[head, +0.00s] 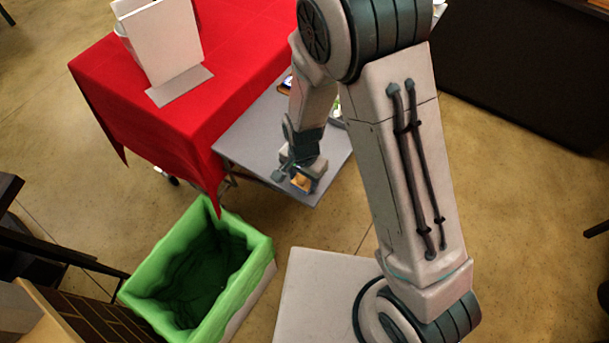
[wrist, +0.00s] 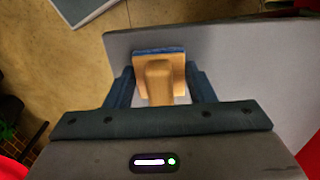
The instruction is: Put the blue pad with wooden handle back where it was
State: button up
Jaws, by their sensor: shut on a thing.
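The blue pad with wooden handle (wrist: 158,78) is between the two fingers of my gripper (wrist: 161,88) in the wrist view. Its light wooden handle and block face the camera, and a thin blue edge shows at the far side. In the head view my gripper (head: 298,172) is shut on the pad (head: 301,182) near the front corner of the grey table (head: 248,143). The pad's underside is hidden, and I cannot tell whether it touches the tabletop.
A red-covered table (head: 225,65) adjoins the grey table, with a white board on a stand (head: 165,45). A bin with a green liner (head: 255,240) stands on the floor at front left. Small items behind my arm are mostly hidden. Grey tabletop left of my gripper is clear.

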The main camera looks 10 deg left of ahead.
jog(key=shift+f, duration=0.1)
jog(key=o, duration=0.9)
jog(key=shift+o, duration=0.2)
notch_tip(320, 180, up, 12)
jog(key=shift+f+b, duration=0.15)
jog(key=shift+b, duration=0.2)
jog(key=d+r+n+t+y, duration=0.1)
jog(key=d+r+n, duration=0.1)
jog(key=d+r, duration=0.85)
jog(key=s+d+r+n+t, duration=0.1)
jog(key=s+d+r, duration=0.2)
jog(key=d, duration=0.3)
jog(key=s+d+r+n+t+h, duration=0.1)
jog(key=s+d+r, duration=0.2)
jog(key=d, duration=0.3)
jog(key=shift+s+d+n+t, duration=0.3)
jog(key=shift+s+t, duration=0.1)
jog(key=shift+s, duration=0.5)
